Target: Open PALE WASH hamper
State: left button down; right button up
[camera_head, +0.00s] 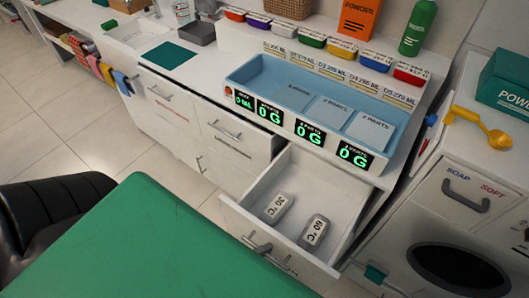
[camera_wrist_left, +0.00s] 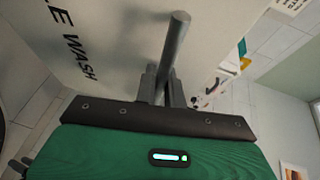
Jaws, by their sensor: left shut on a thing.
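The PALE WASH hamper shows in the left wrist view as a pale front panel (camera_wrist_left: 110,45) with the letters "LE WASH" and a dark grey bar handle (camera_wrist_left: 175,40). My left gripper (camera_wrist_left: 165,85) is shut on this handle. The drawer holds two grey blocks, marked 30 °C (camera_head: 278,208) and 60 °C (camera_head: 314,232). Green housing covers the lower left and hides most of the gripper. My right gripper is out of view.
A blue divided tray (camera_head: 240,73) with green number displays sits on the counter above the drawer. Closed drawers (camera_head: 235,130) are to the left. A white machine (camera_head: 465,200) marked SOAP and SOFT stands at the right. A black seat-like shape (camera_head: 50,215) is at far left.

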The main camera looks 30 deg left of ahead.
pick_arm(q)
jog(key=c, duration=1.8)
grip_release()
jog(key=shift+o, duration=0.2)
jog(key=b+v, duration=0.3)
jog(key=v, duration=1)
jog(key=shift+s+a, duration=0.25)
jog(key=shift+s, duration=0.1)
